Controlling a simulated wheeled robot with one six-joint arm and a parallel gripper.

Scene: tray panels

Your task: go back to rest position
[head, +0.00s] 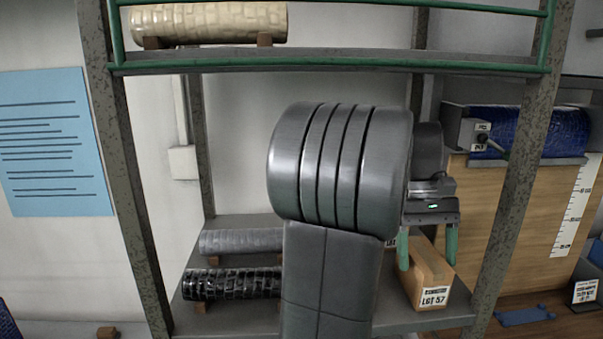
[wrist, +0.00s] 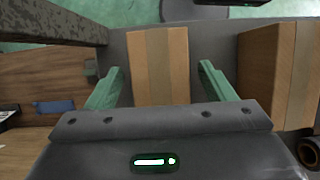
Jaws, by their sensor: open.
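My gripper (head: 428,249) is at the right side of the shelf rack in the head view, with its two green fingers pointing down. It is open. A cardboard box (head: 431,270) with a "LOT 57" label stands on the lower shelf (head: 235,318) at the fingers. In the wrist view the box (wrist: 158,68) lies between the two spread fingers, with a visible gap on each side. My own arm hides the middle of the shelf in the head view.
Another box (wrist: 280,70) stands to the right in the wrist view. Wrapped rolls (head: 232,284) lie on the lower shelf at left, and a cream roll (head: 208,22) lies on the upper shelf. A rack post (head: 510,190) stands close to my gripper's right.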

